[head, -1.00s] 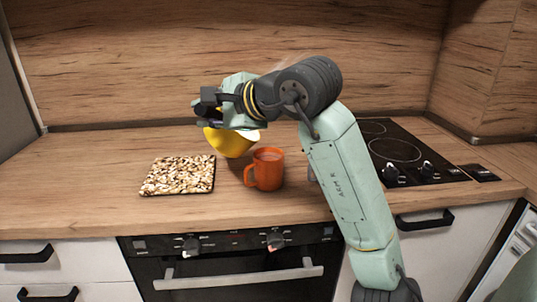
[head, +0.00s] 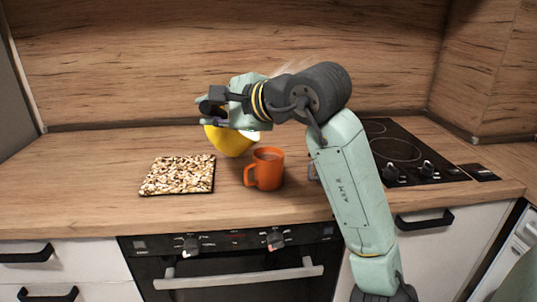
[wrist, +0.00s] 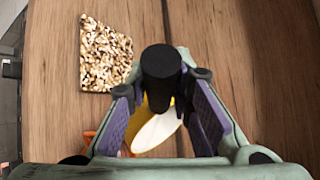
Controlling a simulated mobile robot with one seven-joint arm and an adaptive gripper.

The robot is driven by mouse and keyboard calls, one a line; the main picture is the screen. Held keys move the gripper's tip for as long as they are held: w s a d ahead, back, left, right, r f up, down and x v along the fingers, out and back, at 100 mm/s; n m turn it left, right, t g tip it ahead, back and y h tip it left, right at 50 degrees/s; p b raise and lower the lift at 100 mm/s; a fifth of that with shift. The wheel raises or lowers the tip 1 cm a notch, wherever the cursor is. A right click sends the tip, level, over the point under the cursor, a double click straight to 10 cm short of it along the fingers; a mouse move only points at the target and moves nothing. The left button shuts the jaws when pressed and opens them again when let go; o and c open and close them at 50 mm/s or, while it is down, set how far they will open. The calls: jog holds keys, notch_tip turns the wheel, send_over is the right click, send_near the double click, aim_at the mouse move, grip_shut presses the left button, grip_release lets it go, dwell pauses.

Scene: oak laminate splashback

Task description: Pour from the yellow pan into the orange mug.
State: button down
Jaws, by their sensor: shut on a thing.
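The yellow pan (head: 229,141) is off the counter behind and left of the orange mug, tilted, with a strip of pale inside showing. My gripper (head: 212,112) is above it. In the wrist view my gripper (wrist: 168,108) is shut on the pan's dark handle (wrist: 160,75), with the pan's pale inside (wrist: 158,128) beyond it. The orange mug (head: 268,169) stands upright on the counter, its handle to the left. Only a bit of the mug (wrist: 92,140) shows at lower left in the wrist view. Any stream or contents of the pan cannot be made out.
A pebble-patterned square mat (head: 178,174) lies left of the mug. A black hob (head: 410,150) is on the right. Something grey (head: 312,170) is mostly hidden behind my arm. The wooden counter (head: 80,170) is clear at the left; a wooden splashback stands behind.

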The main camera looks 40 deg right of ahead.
jog(key=shift+s+d+f+m+t+y+b, duration=0.1)
jog(key=shift+s+d+m+t+y+b, duration=0.25)
jog(key=shift+s+d+t, duration=0.3)
dwell(1.3)
jog(key=shift+s+d+r+m+t, duration=0.25)
jog(key=shift+s+d+m+t, duration=0.1)
jog(key=shift+t, duration=0.1)
dwell(1.0)
jog(key=shift+w+a+r+n+g+h+p, duration=0.15)
jog(key=shift+w+a+n+g+h+p, duration=0.15)
jog(key=shift+w+a+g, duration=0.25)
jog(key=shift+w+a+r+n+g+h+p, duration=0.15)
jog(key=shift+w+a+n+g+p, duration=0.3)
jog(key=shift+w+a, duration=0.1)
jog(key=shift+w+a+f+b, duration=0.15)
jog(key=shift+a+f+b, duration=0.25)
jog(key=shift+f, duration=0.15)
jog(key=w+a+f+n+g+h+b, duration=0.1)
jog(key=w+a+f+n+g+h, duration=0.2)
jog(key=w+a+f+g, duration=0.3)
jog(key=shift+w+a+f+h+b, duration=0.4)
jog(key=shift+w+a+f+h, duration=0.8)
jog(key=shift+f, duration=1.15)
jog(key=shift+s+a+y, duration=0.2)
jog(key=shift+y, duration=0.1)
